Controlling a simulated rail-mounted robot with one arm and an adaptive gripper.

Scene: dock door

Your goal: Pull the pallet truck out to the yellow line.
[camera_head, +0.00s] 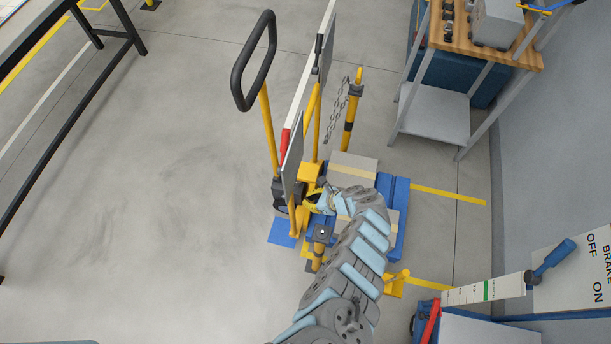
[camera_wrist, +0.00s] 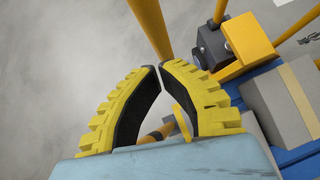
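The pallet truck's black loop handle (camera_head: 254,60) stands tilted on a yellow tiller (camera_head: 269,128) in the head view. Its base lies at the near end of a blue load base (camera_head: 400,205), partly hidden by my arm. My gripper (camera_head: 312,199) is low, right of the tiller's foot. In the wrist view my gripper (camera_wrist: 159,66) has its yellow fingertips almost together, with a narrow wedge between the black pads. A yellow bar (camera_wrist: 150,28) runs behind the tips; I see nothing clearly held. Yellow line pieces (camera_head: 448,194) mark the floor at the right.
Grey panels (camera_head: 292,157) and a yellow post with a chain (camera_head: 350,125) stand close to the truck. A wooden-topped bench (camera_head: 480,40) is at the upper right. A brake lever (camera_head: 553,258) is at the lower right. Open floor (camera_head: 150,220) lies on the left.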

